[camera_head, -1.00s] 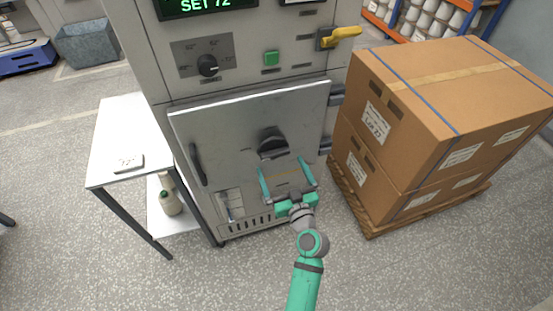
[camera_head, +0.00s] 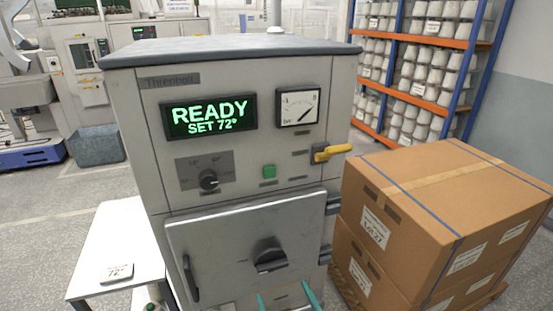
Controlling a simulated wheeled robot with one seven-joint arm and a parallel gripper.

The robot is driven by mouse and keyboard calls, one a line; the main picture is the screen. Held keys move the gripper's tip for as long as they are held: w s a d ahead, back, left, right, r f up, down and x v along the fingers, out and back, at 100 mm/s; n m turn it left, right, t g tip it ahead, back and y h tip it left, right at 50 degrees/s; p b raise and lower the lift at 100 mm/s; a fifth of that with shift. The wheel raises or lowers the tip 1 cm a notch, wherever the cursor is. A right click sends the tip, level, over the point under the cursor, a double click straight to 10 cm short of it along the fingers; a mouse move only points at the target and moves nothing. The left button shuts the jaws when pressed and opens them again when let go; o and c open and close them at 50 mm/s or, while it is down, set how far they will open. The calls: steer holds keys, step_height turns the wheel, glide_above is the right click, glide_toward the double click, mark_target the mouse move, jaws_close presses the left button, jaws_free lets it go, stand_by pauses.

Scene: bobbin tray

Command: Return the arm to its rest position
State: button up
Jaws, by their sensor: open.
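My gripper (camera_head: 287,299) shows only as two teal fingertips at the bottom edge of the head view. The fingers are apart and nothing shows between them. They are in front of the lower part of the grey cabinet door (camera_head: 215,258), below its black knob (camera_head: 270,255). I cannot tell from this view how far they are from the door. The rest of my arm is below the picture.
The machine's display (camera_head: 209,115) reads "READY SET 72°". A yellow lever handle (camera_head: 332,152) sticks out at its right. Stacked cardboard boxes (camera_head: 410,215) stand close on the right. A white side table (camera_head: 118,240) with a small "72°" card (camera_head: 117,273) is on the left.

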steer(key=s+f+m+g+h, duration=0.1)
steer(key=s+f+m+h, duration=0.3)
steer(key=s, duration=0.6)
steer(key=s+f+g+h, duration=0.1)
steer(key=s+f+h, duration=0.1)
steer(key=s+f, duration=0.65)
steer(key=s+a+r, duration=0.1)
steer(key=s+r, duration=0.4)
steer(key=s, duration=0.4)
steer(key=s+a+r, duration=0.2)
steer(key=s+r, duration=0.3)
steer(key=s, duration=0.5)
steer(key=shift+s+r, duration=0.15)
steer(key=shift+r, duration=0.25)
steer(key=shift+a, duration=0.1)
